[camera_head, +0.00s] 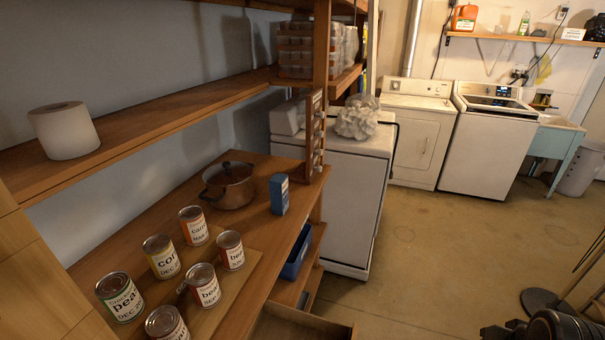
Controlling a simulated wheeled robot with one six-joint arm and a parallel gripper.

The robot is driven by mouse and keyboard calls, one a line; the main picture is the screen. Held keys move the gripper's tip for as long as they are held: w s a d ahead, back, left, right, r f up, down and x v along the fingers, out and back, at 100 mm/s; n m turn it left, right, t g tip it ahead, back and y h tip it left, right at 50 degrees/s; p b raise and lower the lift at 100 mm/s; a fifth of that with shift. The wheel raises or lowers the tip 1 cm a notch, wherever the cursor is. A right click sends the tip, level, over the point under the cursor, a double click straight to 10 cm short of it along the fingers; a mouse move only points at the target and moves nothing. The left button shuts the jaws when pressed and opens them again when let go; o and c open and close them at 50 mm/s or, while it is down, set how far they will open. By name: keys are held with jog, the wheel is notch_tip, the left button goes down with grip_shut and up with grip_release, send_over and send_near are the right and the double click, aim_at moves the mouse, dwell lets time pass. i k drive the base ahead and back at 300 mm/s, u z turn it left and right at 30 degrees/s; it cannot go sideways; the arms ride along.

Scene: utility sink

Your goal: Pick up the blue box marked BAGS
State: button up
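A small upright blue box (279,194) stands on the wooden shelf, near its right edge and to the right of a lidded pot. Any lettering on it is too small to read. The box is in plain view with nothing in front of it. My gripper's fingers do not show. A dark rounded part, probably of my arm, shows at the bottom right corner, far from the box.
The brown pot (229,186) stands close beside the box. Several labelled cans (163,256) stand nearer. A shelf post (317,110) rises just behind the box. A blue bin (297,254) sits below. The floor (420,240) to the right is largely clear.

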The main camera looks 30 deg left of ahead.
aim_at(279, 183)
jog(key=i, duration=2.2)
jog(key=u, duration=4.45)
jog(key=i, duration=0.5)
jog(key=u, duration=0.05)
